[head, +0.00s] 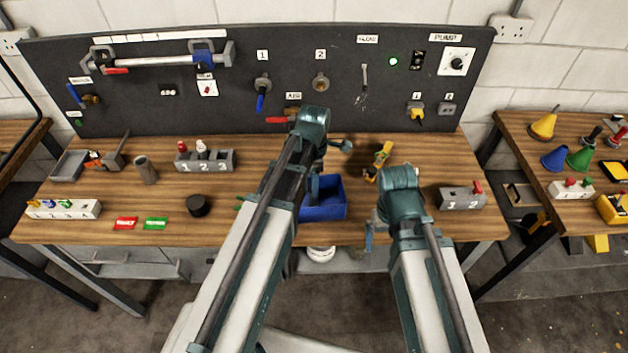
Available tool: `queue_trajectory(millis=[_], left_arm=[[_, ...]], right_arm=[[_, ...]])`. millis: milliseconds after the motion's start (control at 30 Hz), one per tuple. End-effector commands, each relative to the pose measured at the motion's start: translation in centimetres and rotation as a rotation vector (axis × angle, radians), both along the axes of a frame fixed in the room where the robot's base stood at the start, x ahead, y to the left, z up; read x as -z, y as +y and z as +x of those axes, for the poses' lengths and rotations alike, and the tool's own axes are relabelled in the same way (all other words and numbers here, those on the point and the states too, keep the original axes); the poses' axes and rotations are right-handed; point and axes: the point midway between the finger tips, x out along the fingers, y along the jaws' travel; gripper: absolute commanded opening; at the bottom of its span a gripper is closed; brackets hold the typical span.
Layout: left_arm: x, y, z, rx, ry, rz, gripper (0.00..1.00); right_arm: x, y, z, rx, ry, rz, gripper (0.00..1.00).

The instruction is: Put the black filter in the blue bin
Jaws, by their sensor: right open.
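The black filter (198,206) is a short dark cylinder standing on the wooden bench, left of my left arm. No gripper touches it. The blue bin (325,208) sits near the front edge of the bench, between my two arms, and its left side is partly hidden by my left arm. My left gripper is largely hidden by its own arm links over the bin area, and its jaws cannot be made out. My right gripper (369,236) is open at the bench's front edge, just right of the bin, with nothing visible in it.
A grey cylinder (147,170), a numbered grey block (206,161) and a white numbered rack (64,209) stand on the left. Red and green tags (140,224) lie near the filter. A yellow tool (381,158) lies behind my right arm. A grey two-slot block (462,198) stands right.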

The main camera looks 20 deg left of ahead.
Motion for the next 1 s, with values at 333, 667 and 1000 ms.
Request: queue_trajectory(millis=[333, 667, 1000], left_arm=[[-0.5, 0.0, 0.0, 0.000, 0.000, 0.000, 0.53], [-3.9, 0.0, 0.0, 0.000, 0.000, 0.000, 0.53], [-9.1, 0.0, 0.0, 0.000, 0.000, 0.000, 0.53]], right_arm=[[-0.5, 0.0, 0.0, 0.000, 0.000, 0.000, 1.00], [-3.9, 0.0, 0.0, 0.004, 0.000, 0.001, 1.00], [-9.1, 0.0, 0.0, 0.013, 0.000, 0.003, 1.00]])
